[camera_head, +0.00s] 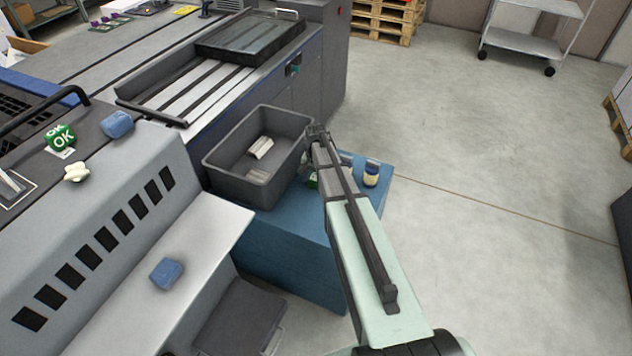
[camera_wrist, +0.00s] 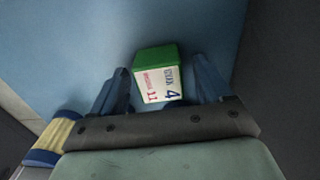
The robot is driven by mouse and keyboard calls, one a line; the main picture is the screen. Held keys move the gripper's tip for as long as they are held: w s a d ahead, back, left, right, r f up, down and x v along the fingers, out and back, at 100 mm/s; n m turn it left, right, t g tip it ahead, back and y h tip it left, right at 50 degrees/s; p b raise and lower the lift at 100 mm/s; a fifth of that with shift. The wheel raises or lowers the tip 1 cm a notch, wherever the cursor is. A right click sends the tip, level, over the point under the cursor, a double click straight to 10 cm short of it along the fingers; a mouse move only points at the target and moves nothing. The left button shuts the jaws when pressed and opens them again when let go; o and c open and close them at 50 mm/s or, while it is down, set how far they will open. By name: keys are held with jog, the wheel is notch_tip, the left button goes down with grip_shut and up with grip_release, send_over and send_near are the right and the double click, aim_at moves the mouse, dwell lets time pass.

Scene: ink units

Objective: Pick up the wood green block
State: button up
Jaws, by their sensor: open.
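A green block (camera_wrist: 157,62) with a white printed label shows in the wrist view, on a blue surface. The two fingers of my gripper (camera_wrist: 160,66) are open, one on each side of the block, with a gap visible at least on the right. I cannot tell how far above the surface the fingertips are. In the head view, a sliver of green (camera_head: 312,181) shows beside my arm on the blue cabinet (camera_head: 290,235); the arm hides the rest and the fingers. Another green block (camera_head: 62,138), marked OK, sits on the grey machine at the left.
A grey bin (camera_head: 235,180) with a pale item inside stands left of my arm. A jar (camera_head: 371,174) stands right of the arm; a yellow and blue container (camera_wrist: 50,140) shows at the wrist view's lower left. Blue lumps (camera_head: 117,124) (camera_head: 166,273) lie on the machine.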

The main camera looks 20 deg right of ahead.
jog(key=shift+f, duration=0.4)
jog(key=shift+c, duration=0.3)
jog(key=c, duration=1)
jog(key=shift+r, duration=0.15)
